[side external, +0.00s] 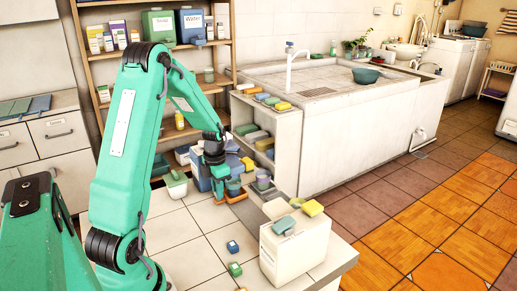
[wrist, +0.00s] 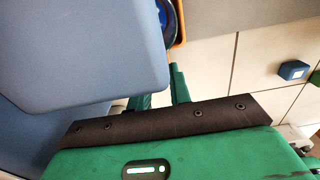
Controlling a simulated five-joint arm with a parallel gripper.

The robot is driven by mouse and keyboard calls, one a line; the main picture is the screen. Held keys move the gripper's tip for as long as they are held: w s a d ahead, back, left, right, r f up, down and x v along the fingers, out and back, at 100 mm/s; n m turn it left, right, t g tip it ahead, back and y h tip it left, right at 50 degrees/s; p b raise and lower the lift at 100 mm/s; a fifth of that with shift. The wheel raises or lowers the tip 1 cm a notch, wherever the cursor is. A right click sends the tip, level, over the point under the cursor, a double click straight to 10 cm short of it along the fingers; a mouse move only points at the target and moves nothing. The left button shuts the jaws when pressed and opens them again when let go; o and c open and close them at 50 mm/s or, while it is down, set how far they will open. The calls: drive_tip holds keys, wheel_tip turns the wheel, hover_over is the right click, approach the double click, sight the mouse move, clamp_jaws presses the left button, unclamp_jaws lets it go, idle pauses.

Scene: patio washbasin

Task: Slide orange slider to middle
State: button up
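A small orange part (side external: 237,196), which may be the orange slider, shows low beside my gripper (side external: 219,184) in the side view. A thin orange edge (wrist: 181,22) shows next to a dark blue round thing at the top of the wrist view. My gripper points down among the crowded containers, and its fingertips are hard to make out in the side view. In the wrist view two green fingers (wrist: 162,92) show, the left one partly hidden behind a large blue-grey container. I cannot tell their opening or whether they touch the orange part.
The blue-grey container (wrist: 80,50) fills the wrist view's upper left. In the side view, a white box (side external: 295,250) with sponges on top stands right of my gripper. Small blue (side external: 232,247) and green (side external: 235,269) blocks lie on the tiled top. A shelf (side external: 185,132) stands behind.

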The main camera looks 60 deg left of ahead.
clamp_jaws()
drive_tip(key=d, duration=1.1)
drive_tip(key=shift+w, duration=0.1)
drive_tip(key=o, duration=0.7)
unclamp_jaws()
drive_tip(key=shift+o, duration=0.2)
wheel_tip(320, 180, up, 8)
